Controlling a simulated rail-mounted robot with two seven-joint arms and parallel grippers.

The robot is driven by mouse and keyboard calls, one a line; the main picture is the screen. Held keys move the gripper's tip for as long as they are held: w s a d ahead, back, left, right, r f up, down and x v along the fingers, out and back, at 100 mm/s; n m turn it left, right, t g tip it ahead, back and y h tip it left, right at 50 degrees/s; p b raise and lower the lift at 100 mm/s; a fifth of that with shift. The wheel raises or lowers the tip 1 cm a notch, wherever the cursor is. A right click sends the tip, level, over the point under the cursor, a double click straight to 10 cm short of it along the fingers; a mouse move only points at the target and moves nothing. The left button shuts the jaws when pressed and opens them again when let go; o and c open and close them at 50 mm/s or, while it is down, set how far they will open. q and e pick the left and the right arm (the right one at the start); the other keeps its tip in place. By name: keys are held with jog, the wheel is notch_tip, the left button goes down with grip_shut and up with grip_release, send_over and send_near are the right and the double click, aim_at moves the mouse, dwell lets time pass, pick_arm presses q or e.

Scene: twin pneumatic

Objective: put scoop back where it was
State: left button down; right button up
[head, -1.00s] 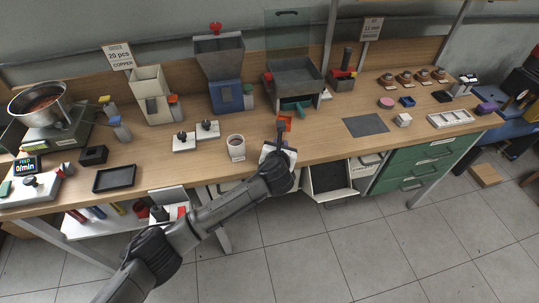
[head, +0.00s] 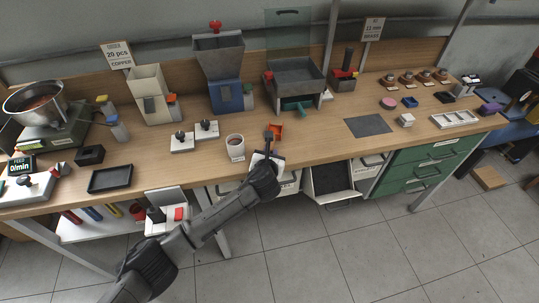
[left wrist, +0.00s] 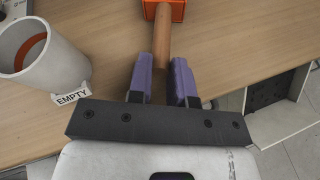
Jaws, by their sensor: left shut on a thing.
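The scoop has an orange head (head: 277,129) and, in the left wrist view, a brown handle (left wrist: 162,45). My left gripper (left wrist: 161,75) has purple fingers shut on the handle, with the orange head pointing away. In the head view the gripper (head: 268,142) is over the front edge of the bench, right of the white cup (head: 236,147). The cup also shows in the left wrist view (left wrist: 50,75), with orange inside its rim and an "EMPTY" tag at its foot. I cannot tell whether the scoop touches the bench. My right gripper is not in view.
An open drawer (head: 331,197) juts out below the bench, right of my arm. Two white blocks with black knobs (head: 181,143) stand left of the cup. A grey hopper with a tray (head: 294,75) stands behind the scoop. Bare wood lies between scoop and dark mat (head: 367,126).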

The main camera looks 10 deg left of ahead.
pick_arm(q)
jog(key=shift+w, duration=0.1)
jog(key=c, duration=1)
grip_release()
jog(key=shift+f, duration=0.1)
jog(key=shift+c, duration=0.2)
jog(key=shift+r, duration=0.25)
jog(key=p+v, duration=0.4)
jog(key=v, duration=0.8)
jog(key=shift+f, duration=0.2)
